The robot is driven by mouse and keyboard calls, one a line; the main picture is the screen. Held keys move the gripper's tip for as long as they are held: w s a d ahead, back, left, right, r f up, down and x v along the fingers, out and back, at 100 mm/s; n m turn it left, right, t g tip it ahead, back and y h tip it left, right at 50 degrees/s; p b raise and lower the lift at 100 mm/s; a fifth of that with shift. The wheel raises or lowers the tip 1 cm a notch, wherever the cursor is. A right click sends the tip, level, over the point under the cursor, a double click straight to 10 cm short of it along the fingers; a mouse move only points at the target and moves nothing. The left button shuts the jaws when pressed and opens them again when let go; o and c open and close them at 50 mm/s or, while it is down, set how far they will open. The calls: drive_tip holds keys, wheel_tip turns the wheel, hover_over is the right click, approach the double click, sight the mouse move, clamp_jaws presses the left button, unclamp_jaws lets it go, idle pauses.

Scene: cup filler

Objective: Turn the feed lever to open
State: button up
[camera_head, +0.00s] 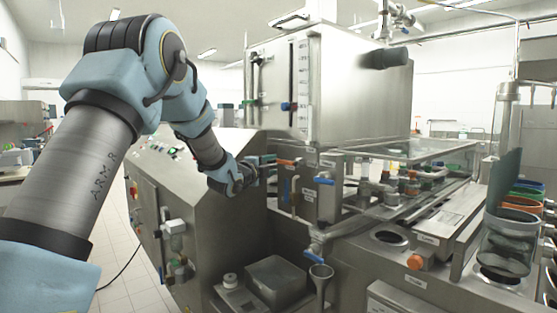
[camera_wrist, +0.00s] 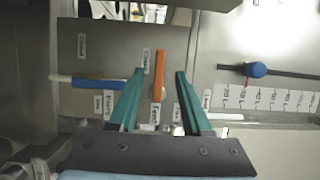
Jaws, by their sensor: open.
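An orange lever handle (camera_wrist: 159,82) stands on a steel panel in the wrist view, with small labels around it that I cannot read surely. The orange handle also shows in the head view (camera_head: 286,162). My gripper (camera_wrist: 160,73) has two teal fingers, open, one on each side of the orange handle, with a visible gap to each. In the head view my gripper (camera_head: 264,159) is at the panel's left, reaching towards the orange handle. Whether the fingers touch the panel is unclear.
A blue lever (camera_wrist: 100,84) lies beside the left finger in the wrist view. A blue knob (camera_wrist: 256,69) sits by a litre scale at the right. In the head view, a blue-handled valve (camera_head: 324,181) is close right of the orange handle. A steel tank (camera_head: 345,85) stands above.

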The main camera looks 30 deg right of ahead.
sight(280, 162)
drive_tip(key=p+x, duration=0.2)
drive_tip(key=x, duration=0.5)
drive_tip(key=shift+c, duration=0.3)
clamp_jaws()
idle(1.0)
